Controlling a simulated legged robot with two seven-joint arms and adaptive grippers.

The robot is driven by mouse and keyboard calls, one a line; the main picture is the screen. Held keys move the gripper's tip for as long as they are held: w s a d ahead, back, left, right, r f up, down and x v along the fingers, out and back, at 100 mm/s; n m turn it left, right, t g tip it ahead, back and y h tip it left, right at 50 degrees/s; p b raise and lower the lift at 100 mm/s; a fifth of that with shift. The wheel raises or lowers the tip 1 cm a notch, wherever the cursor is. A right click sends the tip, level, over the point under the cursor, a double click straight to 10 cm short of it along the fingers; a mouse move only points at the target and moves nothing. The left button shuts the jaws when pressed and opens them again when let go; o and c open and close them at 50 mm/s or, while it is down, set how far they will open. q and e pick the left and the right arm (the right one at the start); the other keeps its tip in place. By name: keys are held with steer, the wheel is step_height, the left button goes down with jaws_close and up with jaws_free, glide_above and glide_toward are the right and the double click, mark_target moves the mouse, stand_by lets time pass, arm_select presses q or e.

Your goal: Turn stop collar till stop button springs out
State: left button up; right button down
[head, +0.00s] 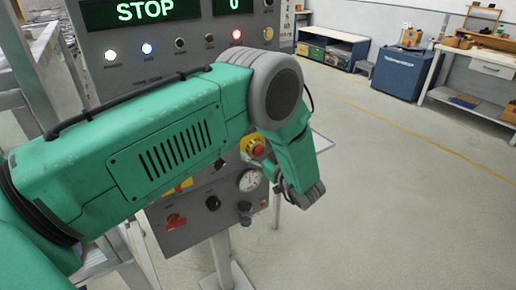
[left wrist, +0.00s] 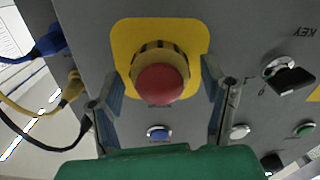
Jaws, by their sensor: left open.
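The stop button (left wrist: 162,84) has a round red head and sits on a yellow plate (left wrist: 125,40) on the grey panel. Behind the head, the stop collar (left wrist: 155,52) shows as a yellowish ring with dark marks. The button also shows in the head view (head: 257,150), partly behind my arm. My left gripper (left wrist: 163,92) is open, with one finger on each side of the button and visible gaps to the red head. In the head view the left gripper (head: 280,185) is partly hidden by its wrist. My right gripper is not in view.
Coloured cables (left wrist: 50,42) plug in at the left. The display (head: 140,12) reads STOP. Floor on the right is clear.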

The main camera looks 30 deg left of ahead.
arm_select(q)
steer(key=c, duration=1.2)
steer(key=shift+o, duration=0.2)
steer(key=shift+m, duration=0.3)
steer(key=m+b, duration=0.1)
steer(key=m, duration=0.3)
steer(key=shift+w, duration=0.1)
steer(key=m, duration=0.5)
steer(key=shift+w+d, duration=0.1)
steer(key=shift+d, duration=0.05)
steer(key=shift+m, duration=0.3)
steer(key=o, duration=1.2)
steer(key=shift+c, duration=0.2)
steer(key=shift+w+d+f, duration=0.1)
